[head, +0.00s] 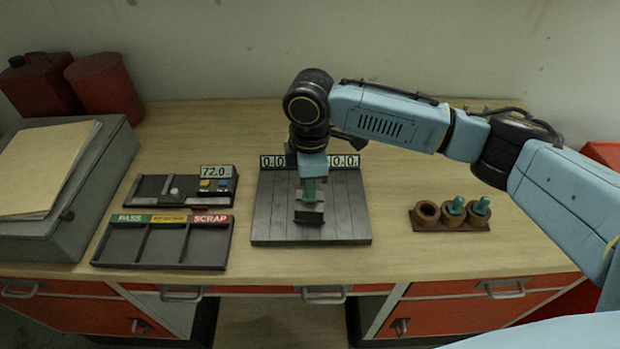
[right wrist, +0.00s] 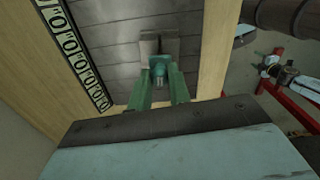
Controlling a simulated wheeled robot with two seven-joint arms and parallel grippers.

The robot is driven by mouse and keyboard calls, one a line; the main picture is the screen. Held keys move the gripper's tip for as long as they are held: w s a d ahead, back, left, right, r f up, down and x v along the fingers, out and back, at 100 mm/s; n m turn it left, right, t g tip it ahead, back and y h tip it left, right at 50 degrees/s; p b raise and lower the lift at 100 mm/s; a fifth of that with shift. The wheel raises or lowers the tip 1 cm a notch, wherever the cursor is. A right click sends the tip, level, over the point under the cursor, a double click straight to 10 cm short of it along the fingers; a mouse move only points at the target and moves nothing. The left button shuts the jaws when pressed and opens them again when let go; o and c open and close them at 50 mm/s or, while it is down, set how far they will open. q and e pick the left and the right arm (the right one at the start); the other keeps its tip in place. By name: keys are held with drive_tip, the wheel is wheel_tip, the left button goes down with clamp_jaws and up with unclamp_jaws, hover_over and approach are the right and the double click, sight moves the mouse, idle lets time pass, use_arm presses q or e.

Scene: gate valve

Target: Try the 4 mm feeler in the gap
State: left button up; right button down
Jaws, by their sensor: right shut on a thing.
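My right gripper (head: 313,190) reaches down over the grey slatted plate (head: 345,215) and is shut. In the right wrist view its green fingers (right wrist: 161,75) hold a teal feeler (right wrist: 160,66) between them. A small grey block piece (head: 309,215) stands on the plate right under and in front of the fingers. The gap itself and the feeler's lower end are hidden, so I cannot tell whether the feeler is in the gap. My left gripper is not in view.
A brown rack (head: 449,226) at the right has an empty left socket and two teal feelers in the others. A sorting tray (head: 163,246) and a device reading 72.0 (head: 216,171) lie at the left. Bare bench separates plate and rack.

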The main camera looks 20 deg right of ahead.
drive_tip(key=shift+f, duration=0.65)
idle(0.5)
drive_tip(key=shift+r+p, duration=0.2)
drive_tip(key=shift+p, duration=0.15)
idle(0.6)
drive_tip(key=shift+r+p, duration=1.8)
drive_tip(key=shift+p, duration=0.55)
drive_tip(key=shift+r, duration=0.15)
wheel_tip(320, 180, up, 3)
drive_tip(key=p, duration=0.3)
drive_tip(key=shift+p, duration=0.3)
drive_tip(key=shift+r+p, duration=0.35)
drive_tip(key=shift+r, duration=0.6)
drive_tip(key=shift+f, duration=0.1)
